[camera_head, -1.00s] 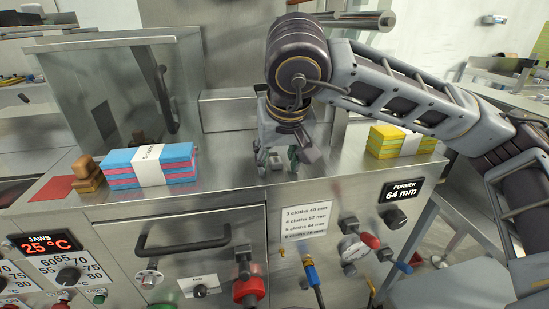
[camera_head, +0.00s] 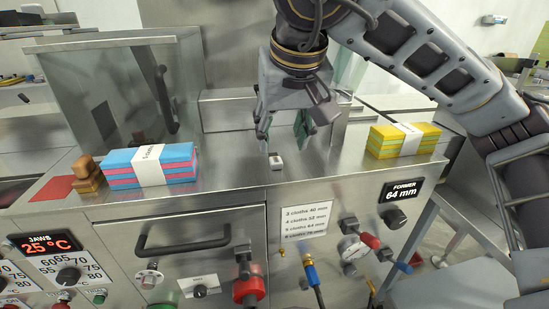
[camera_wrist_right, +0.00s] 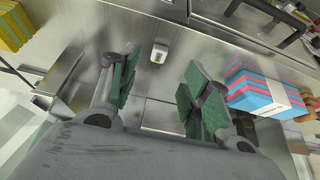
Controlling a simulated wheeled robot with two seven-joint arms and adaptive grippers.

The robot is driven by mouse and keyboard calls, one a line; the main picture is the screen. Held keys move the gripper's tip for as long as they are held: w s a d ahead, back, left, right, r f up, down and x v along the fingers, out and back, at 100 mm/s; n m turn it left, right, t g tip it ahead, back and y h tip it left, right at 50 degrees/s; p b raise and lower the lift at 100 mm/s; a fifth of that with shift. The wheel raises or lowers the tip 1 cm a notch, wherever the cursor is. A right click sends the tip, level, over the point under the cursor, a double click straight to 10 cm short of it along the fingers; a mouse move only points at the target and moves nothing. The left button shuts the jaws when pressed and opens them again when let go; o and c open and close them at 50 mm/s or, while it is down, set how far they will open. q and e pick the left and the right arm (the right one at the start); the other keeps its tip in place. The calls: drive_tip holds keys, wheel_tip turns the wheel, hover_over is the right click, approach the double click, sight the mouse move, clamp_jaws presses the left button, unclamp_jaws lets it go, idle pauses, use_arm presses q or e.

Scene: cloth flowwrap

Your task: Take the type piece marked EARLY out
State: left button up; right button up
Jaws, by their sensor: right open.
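A small pale metal block (camera_head: 276,161), which may be the type piece, sits on the steel top near the front edge. It also shows in the right wrist view (camera_wrist_right: 159,54), ahead of the fingers. No marking on it is legible, so I cannot confirm EARLY. My right gripper (camera_head: 284,128) is open and empty above and slightly behind the block, apart from it. In the right wrist view its green-padded fingers (camera_wrist_right: 162,80) are spread wide. My left gripper is not in view.
A blue and pink banded cloth stack (camera_head: 120,172) lies left, beside brown blocks (camera_head: 86,173). A yellow banded stack (camera_head: 385,147) lies right. A clear guard with a handle (camera_head: 130,100) stands at the back left. Knobs and a drawer handle (camera_head: 183,241) line the front.

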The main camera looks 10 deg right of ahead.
drive_tip(key=shift+v, duration=1.85)
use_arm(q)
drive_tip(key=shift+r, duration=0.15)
use_arm(e)
drive_tip(key=shift+r, duration=0.15)
use_arm(q)
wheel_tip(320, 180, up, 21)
drive_tip(key=p, duration=2.1)
use_arm(e)
wheel_tip(320, 180, up, 21)
use_arm(q)
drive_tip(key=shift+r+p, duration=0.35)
drive_tip(key=shift+p, duration=0.2)
use_arm(e)
drive_tip(key=shift+r, duration=0.35)
